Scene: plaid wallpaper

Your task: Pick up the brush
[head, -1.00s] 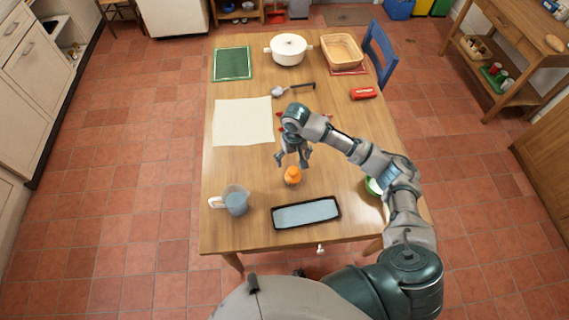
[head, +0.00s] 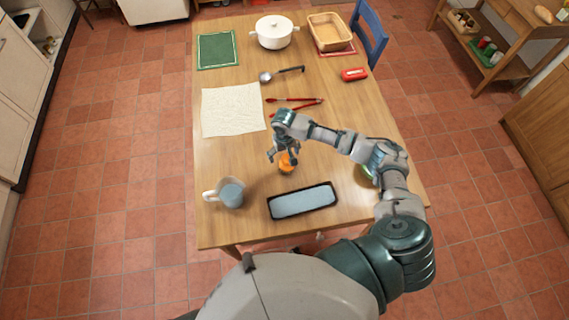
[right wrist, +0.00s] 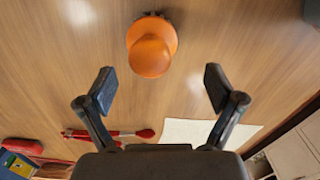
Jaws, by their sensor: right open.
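The brush (head: 287,164) is a small orange knob-handled thing standing on the wooden table, near the front middle. In the right wrist view the brush (right wrist: 151,50) shows its round orange handle, with a bit of dark bristle at its far edge. My right gripper (head: 282,156) is over the brush and partly overlaps it in the head view. In the right wrist view my right gripper (right wrist: 160,88) has its two fingers wide apart and nothing between them; the brush appears beyond the fingertips. My left gripper is not in view.
A black-rimmed tray (head: 303,213) and a jug (head: 231,193) stand near the brush at the front. A green bowl (head: 365,174) is partly behind my right arm. Red tongs (head: 294,101), a ladle (head: 283,73) and a cream cloth (head: 233,110) lie farther back.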

